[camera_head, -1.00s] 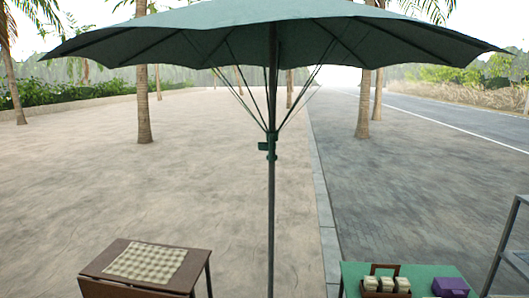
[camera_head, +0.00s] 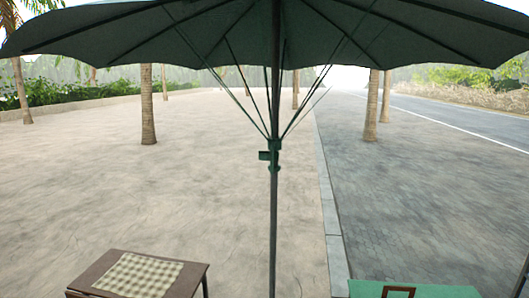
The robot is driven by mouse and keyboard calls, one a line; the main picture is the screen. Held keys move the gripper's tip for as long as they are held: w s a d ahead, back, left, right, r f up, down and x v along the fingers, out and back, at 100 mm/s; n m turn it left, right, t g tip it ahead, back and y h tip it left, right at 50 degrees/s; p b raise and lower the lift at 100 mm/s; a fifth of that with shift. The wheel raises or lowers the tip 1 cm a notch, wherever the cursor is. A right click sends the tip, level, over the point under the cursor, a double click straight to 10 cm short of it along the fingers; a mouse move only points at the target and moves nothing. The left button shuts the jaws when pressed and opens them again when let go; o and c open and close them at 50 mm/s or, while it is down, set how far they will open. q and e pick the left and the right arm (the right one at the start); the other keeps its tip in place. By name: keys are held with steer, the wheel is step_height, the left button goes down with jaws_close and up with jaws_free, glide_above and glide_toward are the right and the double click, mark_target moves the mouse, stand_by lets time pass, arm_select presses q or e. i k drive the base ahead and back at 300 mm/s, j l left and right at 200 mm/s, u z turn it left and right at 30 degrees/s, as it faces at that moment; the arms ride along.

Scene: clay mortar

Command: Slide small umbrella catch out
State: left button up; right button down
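A large open dark green umbrella (camera_head: 190,35) spreads across the top of the head view. Its thin upright pole (camera_head: 273,225) runs down the middle and leaves the frame at the bottom. Thin ribs slant down from the canopy to a green runner on the pole. The small green catch (camera_head: 264,156) sticks out to the left side of this runner. I cannot tell its exact position in the runner at this size. Neither of my grippers is in view, and nothing touches the pole or catch.
A brown table (camera_head: 190,275) with a checked cloth (camera_head: 138,275) stands at the lower left. A green-topped table (camera_head: 440,291) with a brown handled carrier (camera_head: 398,292) is at the lower right. Palm trunks and a road lie behind. The paving around the pole is clear.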

mark_target(263, 156)
steer(key=i+l+u, duration=0.15)
steer(key=i, duration=0.2)
steer(key=i+l+u, duration=0.15)
steer(key=i, duration=0.2)
steer(key=i+l+u, duration=0.1)
steer(key=i, duration=0.3)
